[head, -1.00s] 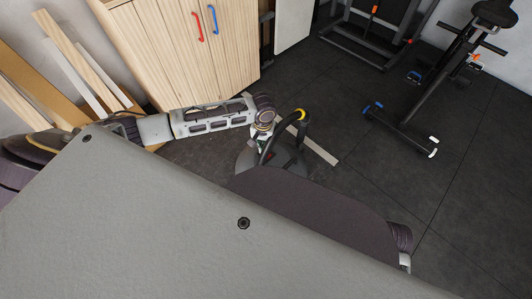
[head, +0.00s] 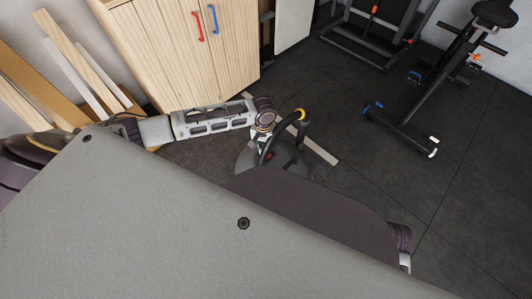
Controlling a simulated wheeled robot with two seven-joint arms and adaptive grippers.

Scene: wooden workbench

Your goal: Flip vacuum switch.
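The vacuum (head: 292,166) is a dark, rounded machine on the floor, partly hidden behind my own grey body. A black hose with a yellow band (head: 299,115) arches over it. A small red spot, possibly the switch (head: 270,156), shows on its top. My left arm comes in from the left, and its wrist ends right above the vacuum's left side. My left gripper (head: 262,140) points down there, small and partly hidden by the hose. I cannot tell whether its fingers are open or touch the vacuum. My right gripper is out of view.
A wooden cabinet (head: 175,50) with red and blue handles stands behind my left arm. Planks (head: 75,60) lean on the wall at the left. A strip (head: 320,150) lies beside the vacuum. An exercise bike (head: 430,95) stands at the right; dark floor between is clear.

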